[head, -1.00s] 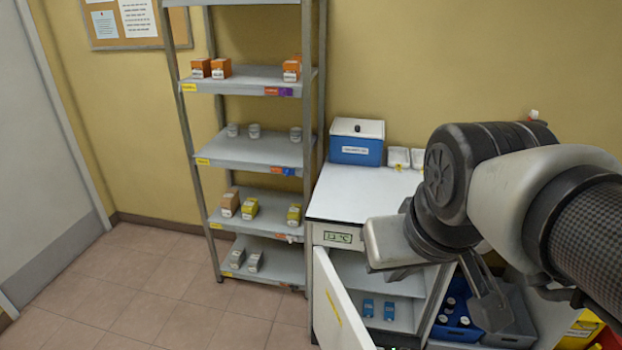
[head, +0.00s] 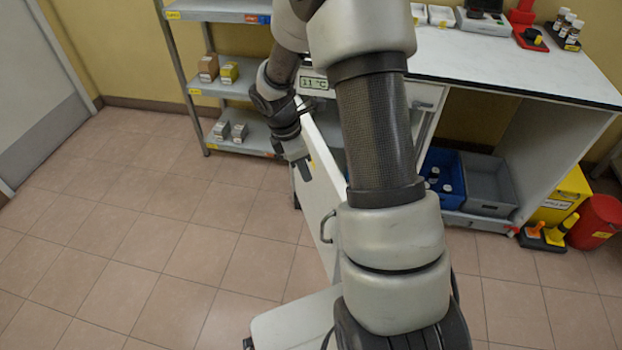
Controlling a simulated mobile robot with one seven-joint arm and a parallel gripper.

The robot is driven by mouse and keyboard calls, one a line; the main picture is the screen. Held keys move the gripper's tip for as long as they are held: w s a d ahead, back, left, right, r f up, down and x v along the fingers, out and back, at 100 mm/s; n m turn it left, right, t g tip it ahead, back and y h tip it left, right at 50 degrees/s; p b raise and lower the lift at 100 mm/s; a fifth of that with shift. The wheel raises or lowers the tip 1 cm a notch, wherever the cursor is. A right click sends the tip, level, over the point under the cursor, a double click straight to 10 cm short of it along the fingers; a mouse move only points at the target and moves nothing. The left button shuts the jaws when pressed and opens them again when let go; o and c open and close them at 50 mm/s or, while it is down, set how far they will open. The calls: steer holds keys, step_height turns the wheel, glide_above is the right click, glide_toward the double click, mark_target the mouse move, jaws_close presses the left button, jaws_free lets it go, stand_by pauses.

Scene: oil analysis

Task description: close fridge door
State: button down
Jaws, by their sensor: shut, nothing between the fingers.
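The white fridge door (head: 319,190) stands open, swung out towards me, with a grey bar handle (head: 327,226) on its outer face. The fridge's small display (head: 314,83) reads about 11 °C. The fridge interior is mostly hidden behind the door and my arm. My gripper (head: 301,172) is shut and empty, pointing down at the left, outer side of the door, near its upper part. It overlaps the door in the picture; I cannot tell whether it touches it.
A metal shelf (head: 200,91) with small boxes stands behind at the left. A blue bin (head: 443,172) and a grey bin (head: 487,184) sit under the white counter (head: 480,60). A red bin (head: 597,220) stands at the right. The tiled floor (head: 150,220) on the left is clear.

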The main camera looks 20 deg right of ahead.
steer(key=d+f+b, duration=0.3)
steer(key=d+f, duration=0.3)
steer(key=f, duration=0.3)
steer(key=shift+s+d+f, duration=0.2)
steer(key=shift+f, duration=0.05)
steer(key=shift+d, duration=0.1)
